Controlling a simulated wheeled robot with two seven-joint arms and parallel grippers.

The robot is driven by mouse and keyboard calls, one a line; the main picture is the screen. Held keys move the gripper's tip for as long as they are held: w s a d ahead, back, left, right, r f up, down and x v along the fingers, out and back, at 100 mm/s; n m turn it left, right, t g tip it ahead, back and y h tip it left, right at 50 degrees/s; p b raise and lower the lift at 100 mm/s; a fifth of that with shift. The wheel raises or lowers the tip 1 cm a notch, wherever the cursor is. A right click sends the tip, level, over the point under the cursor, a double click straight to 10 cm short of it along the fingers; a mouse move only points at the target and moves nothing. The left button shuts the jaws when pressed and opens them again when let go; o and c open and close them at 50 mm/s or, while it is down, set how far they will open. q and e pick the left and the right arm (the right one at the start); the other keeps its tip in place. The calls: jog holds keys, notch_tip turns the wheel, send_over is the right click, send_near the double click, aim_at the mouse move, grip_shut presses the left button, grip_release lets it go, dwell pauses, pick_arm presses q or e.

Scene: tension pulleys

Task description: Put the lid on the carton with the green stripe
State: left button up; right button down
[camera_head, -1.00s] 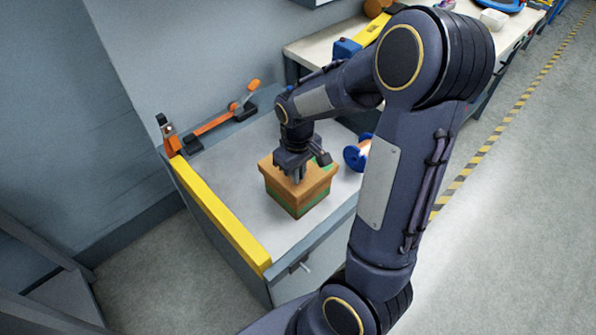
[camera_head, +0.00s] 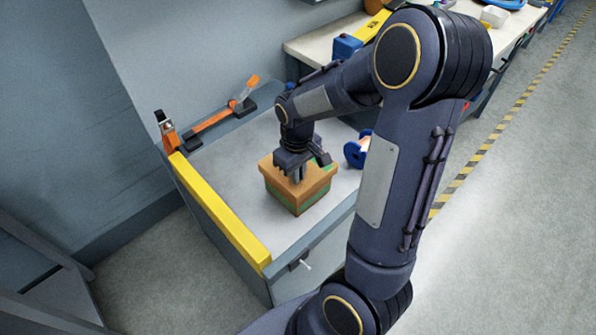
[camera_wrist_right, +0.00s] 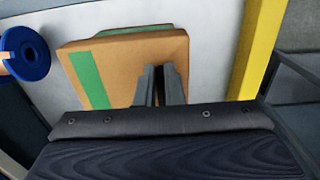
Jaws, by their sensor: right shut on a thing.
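The carton (camera_head: 297,201) is a brown box with a green stripe, standing upright on the grey worktop. A brown lid (camera_head: 322,177) lies over its top and looks level; I cannot tell whether it is fully seated. In the right wrist view the lid (camera_wrist_right: 120,65) shows a green stripe along its left side. My right gripper (camera_head: 298,177) points down onto the lid and is shut on it. Its fingers (camera_wrist_right: 159,85) also show in the wrist view; the part they grip is hidden. My left gripper is not in view.
A blue spool (camera_head: 354,153) lies just right of the carton, partly behind my arm. A yellow edge strip (camera_head: 220,210) bounds the worktop at left. Orange clamps (camera_head: 212,121) sit at the back. The worktop left of the carton is clear.

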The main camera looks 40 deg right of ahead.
jog(key=c, duration=1.5)
grip_release()
jog(key=shift+o, duration=0.2)
notch_tip(320, 180, up, 8)
jog(key=shift+f+p, duration=0.1)
jog(key=shift+p, duration=0.25)
